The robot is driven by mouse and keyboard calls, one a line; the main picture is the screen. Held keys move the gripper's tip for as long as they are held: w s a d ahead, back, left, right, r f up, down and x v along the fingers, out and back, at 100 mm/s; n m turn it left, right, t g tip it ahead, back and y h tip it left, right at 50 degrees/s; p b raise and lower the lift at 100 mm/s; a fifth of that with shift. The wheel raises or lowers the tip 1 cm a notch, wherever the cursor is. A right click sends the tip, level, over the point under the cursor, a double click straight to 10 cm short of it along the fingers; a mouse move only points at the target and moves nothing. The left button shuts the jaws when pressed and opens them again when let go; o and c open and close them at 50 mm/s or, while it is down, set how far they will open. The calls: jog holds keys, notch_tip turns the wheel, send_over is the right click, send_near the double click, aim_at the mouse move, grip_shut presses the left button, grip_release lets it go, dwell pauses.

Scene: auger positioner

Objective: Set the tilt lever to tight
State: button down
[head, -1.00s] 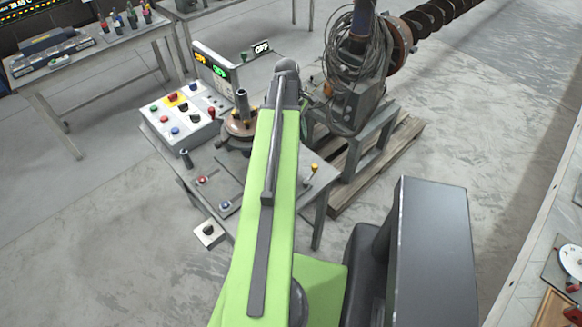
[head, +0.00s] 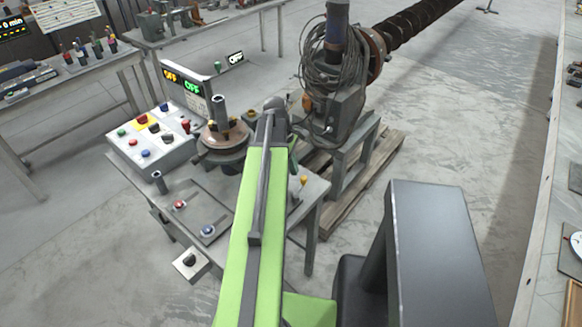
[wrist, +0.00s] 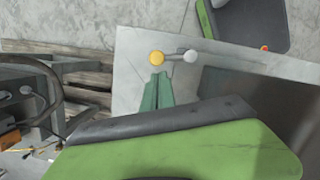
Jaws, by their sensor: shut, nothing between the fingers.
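The tilt lever shows in the wrist view as a short bar with a yellow knob (wrist: 156,58) at its left end and a grey round end (wrist: 190,56) at its right. It sits near the edge of a grey table. The yellow knob also shows in the head view (head: 304,179), just right of my arm. My gripper (wrist: 160,75) is shut and empty, its green fingers together. The fingertips appear just below the knob in the wrist view; I cannot tell if they touch it. In the head view my arm hides the fingers. No tight marking is readable.
A control box with coloured buttons (head: 150,153) and a round positioner (head: 224,140) stand on the table (head: 318,187). A motor unit with coiled cables (head: 325,65) and a long auger (head: 410,22) stand behind, over a wooden pallet (head: 385,160). Open floor lies to the right.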

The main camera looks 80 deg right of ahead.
jog(key=b+x, duration=0.1)
jog(key=x, duration=0.1)
jog(key=shift+f, duration=0.3)
jog(key=shift+r, duration=0.1)
jog(key=shift+s, duration=0.1)
jog(key=shift+s, duration=0.8)
jog(key=shift+d, duration=0.1)
jog(key=p+v, duration=0.9)
jog(key=v, duration=0.1)
jog(key=shift+d+p, duration=0.25)
jog(key=shift+p, duration=0.15)
